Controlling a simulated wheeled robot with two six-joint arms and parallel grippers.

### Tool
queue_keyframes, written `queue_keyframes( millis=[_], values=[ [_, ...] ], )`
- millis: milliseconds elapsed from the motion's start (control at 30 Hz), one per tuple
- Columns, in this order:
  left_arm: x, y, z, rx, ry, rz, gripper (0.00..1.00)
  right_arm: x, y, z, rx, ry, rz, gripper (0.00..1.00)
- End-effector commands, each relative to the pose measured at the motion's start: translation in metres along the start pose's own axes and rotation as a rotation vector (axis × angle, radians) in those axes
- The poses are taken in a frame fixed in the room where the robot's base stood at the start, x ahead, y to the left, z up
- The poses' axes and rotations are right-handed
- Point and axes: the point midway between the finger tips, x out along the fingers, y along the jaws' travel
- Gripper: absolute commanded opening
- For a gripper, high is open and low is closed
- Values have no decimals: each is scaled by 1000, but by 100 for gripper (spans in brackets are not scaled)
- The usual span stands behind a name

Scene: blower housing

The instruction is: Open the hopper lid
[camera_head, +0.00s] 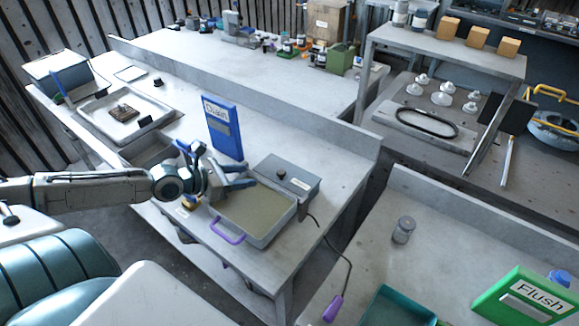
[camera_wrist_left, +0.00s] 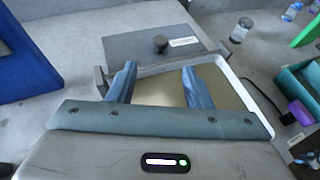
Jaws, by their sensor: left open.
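The hopper lid looks to be the flat grey top (camera_head: 290,180) with a dark knob (camera_head: 281,174) and a small white label too small to read. It lies flat, and no gap shows under it. The lid also shows in the left wrist view (camera_wrist_left: 140,45), with its knob (camera_wrist_left: 160,44) upright ahead of the fingers. My left gripper (camera_head: 243,184) is open and empty, above the far left part of the shallow tray and short of the knob. In the left wrist view its blue fingers (camera_wrist_left: 158,68) stand apart. My right gripper is not in view.
The shallow tray (camera_head: 270,235) with a purple handle (camera_head: 228,233) adjoins the lid. A blue "Drain" board (camera_head: 223,130) stands behind the gripper. A purple grip (camera_head: 332,308) hangs on a dark rod or cable at the bench edge. A grey jar (camera_head: 403,230) stands on the right bench.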

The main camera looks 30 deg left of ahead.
Motion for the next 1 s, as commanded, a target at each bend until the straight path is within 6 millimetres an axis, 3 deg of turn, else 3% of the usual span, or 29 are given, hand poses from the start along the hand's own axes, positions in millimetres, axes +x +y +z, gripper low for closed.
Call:
queue_keyframes(
  millis=[200, 433, 800, 1000],
  values=[
    [11, 0, -3, 0, -4, 2, 45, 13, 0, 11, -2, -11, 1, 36],
    [33, 0, -2, -3, -8, 2, 45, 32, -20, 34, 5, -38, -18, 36],
    [70, 1, 0, -2, -6, 3, 45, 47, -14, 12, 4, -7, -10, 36],
    [89, 0, 1, -3, -4, 1, 45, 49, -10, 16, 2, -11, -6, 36]
  ],
)
